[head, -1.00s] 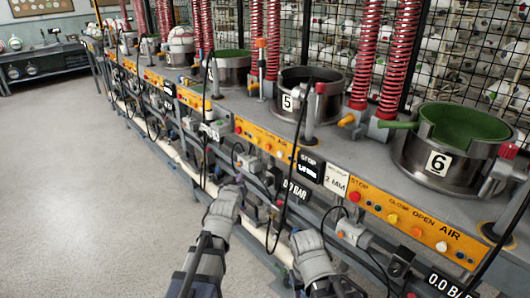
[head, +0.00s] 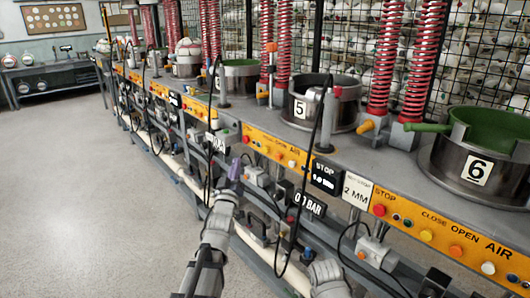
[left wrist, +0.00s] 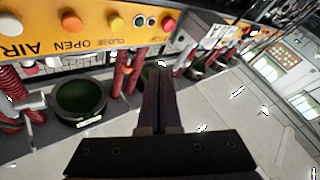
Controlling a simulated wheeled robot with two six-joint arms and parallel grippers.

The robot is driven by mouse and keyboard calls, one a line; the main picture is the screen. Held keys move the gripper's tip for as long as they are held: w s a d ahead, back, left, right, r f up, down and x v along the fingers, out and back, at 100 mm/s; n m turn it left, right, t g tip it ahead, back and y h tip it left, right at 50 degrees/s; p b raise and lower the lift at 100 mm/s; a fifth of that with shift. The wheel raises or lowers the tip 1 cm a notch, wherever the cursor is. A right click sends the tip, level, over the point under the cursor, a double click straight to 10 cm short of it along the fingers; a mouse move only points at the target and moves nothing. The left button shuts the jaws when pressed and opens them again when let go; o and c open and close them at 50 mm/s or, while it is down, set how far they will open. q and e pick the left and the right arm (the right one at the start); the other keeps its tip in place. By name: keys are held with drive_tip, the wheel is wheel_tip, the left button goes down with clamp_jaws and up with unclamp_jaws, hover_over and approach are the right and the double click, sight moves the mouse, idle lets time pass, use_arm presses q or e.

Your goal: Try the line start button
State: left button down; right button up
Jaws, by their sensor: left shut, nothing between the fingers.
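No button with a readable line start label shows. A yellow button panel (head: 275,149) runs along the bench front below press 5, with small coloured buttons too small to tell apart. My left gripper (head: 235,168) is shut and empty, its dark fingertips just below and in front of this panel. In the left wrist view the shut fingers (left wrist: 158,98) point up at an upside-down yellow panel (left wrist: 100,17). It has an orange button (left wrist: 62,30), a yellow button (left wrist: 116,22) and a red-orange button (left wrist: 167,24). The fingers look apart from them.
Press pot 5 (head: 311,112) and press pot 6 (head: 478,172) stand on the bench beside red springs (head: 398,65). A black cable (head: 316,150) hangs in front of the panel. Boxes and pipes line the lower bench front. The floor (head: 70,190) at left is clear.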

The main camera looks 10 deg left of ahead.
use_arm(q)
drive_tip(key=w+d, duration=0.5)
drive_tip(key=w, duration=0.2)
drive_tip(key=shift+d, duration=0.2)
drive_tip(key=shift+w+d, duration=0.1)
idle(2.1)
drive_tip(key=shift+w+d, duration=0.15)
drive_tip(key=shift+w, duration=0.05)
drive_tip(key=shift+w+d, duration=0.35)
idle(0.9)
drive_tip(key=shift+s+a, duration=0.1)
idle(0.4)
drive_tip(key=shift+s+a, duration=0.45)
drive_tip(key=shift+s, duration=0.15)
drive_tip(key=shift+s+a, duration=0.1)
drive_tip(key=shift+s+a, duration=0.75)
drive_tip(key=shift+s, duration=0.2)
drive_tip(key=shift+s+a, duration=0.7)
drive_tip(key=shift+s, duration=0.25)
drive_tip(key=shift+f, duration=0.1)
